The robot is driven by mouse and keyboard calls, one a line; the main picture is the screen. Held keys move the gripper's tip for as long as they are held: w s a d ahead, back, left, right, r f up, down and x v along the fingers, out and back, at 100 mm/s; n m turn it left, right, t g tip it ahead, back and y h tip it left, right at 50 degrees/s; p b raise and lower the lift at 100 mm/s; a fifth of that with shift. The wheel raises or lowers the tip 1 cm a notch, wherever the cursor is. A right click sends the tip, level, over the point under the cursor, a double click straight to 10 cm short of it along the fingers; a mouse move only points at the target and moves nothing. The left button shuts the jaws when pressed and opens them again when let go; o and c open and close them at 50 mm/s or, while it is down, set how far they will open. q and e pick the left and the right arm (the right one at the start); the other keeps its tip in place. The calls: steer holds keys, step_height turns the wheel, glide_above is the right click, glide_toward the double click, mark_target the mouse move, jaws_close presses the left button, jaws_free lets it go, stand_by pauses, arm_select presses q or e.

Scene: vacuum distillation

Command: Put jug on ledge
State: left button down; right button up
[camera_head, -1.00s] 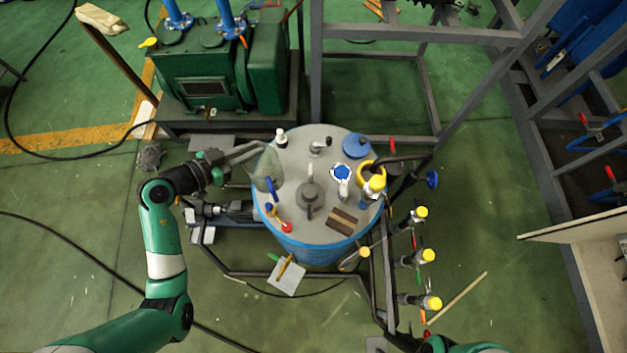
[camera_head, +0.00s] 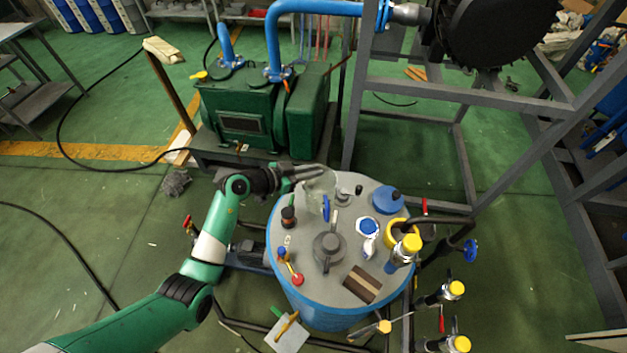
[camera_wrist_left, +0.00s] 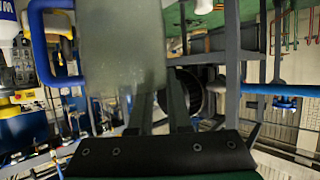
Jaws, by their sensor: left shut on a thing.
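The jug (camera_head: 317,190) is translucent and has a blue handle. In the head view it is at the back left of the grey top of the blue drum (camera_head: 300,285). My left gripper (camera_head: 312,173) reaches in from the left and is shut on the jug. In the left wrist view the jug (camera_wrist_left: 125,45) stands beyond the fingers, its blue handle (camera_wrist_left: 50,50) to the left. I cannot tell whether the jug touches the drum top. No surface is clearly identifiable as the ledge. My right gripper is not in view.
The drum top holds a dark-capped bottle (camera_head: 288,217), a grey cap (camera_head: 328,248), a blue lid (camera_head: 388,200) and a blue-and-white bottle (camera_head: 368,230). A green pump (camera_head: 255,115) stands behind. A grey metal frame (camera_head: 480,92) rises at the back right. Yellow-knobbed valves (camera_head: 440,296) line the right.

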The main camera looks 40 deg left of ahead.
arm_select(q)
steer(key=f+b, duration=0.3)
steer(key=f, duration=0.1)
steer(key=shift+w, duration=0.25)
steer(key=shift+r, duration=0.2)
steer(key=c, duration=0.8)
jaws_free()
steer(key=shift+f, duration=0.15)
steer(key=shift+c, duration=0.2)
